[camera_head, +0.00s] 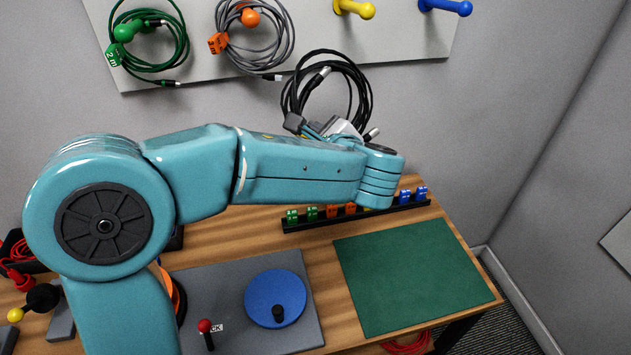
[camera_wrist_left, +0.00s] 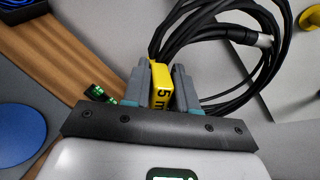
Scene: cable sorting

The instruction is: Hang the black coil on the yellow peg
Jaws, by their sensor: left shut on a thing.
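The black coil (camera_head: 345,75) hangs from my left gripper (camera_head: 305,126), in front of the wall below the peg board. In the left wrist view, the gripper's fingers (camera_wrist_left: 161,82) are shut on the yellow 5 m tag (camera_wrist_left: 161,92) of the coil, and the black loops (camera_wrist_left: 215,33) spread up and to the right. The yellow peg (camera_head: 355,9) sticks out of the board at the top, empty, above and right of the coil. Its edge also shows in the left wrist view (camera_wrist_left: 311,18). My right gripper is not in view.
A green coil (camera_head: 180,45) and a grey coil (camera_head: 285,40) hang on pegs to the left. An empty blue peg (camera_head: 447,7) is at right. Below, the table holds a clip rack (camera_head: 350,215), a green mat (camera_head: 410,275) and a blue disc (camera_head: 274,292).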

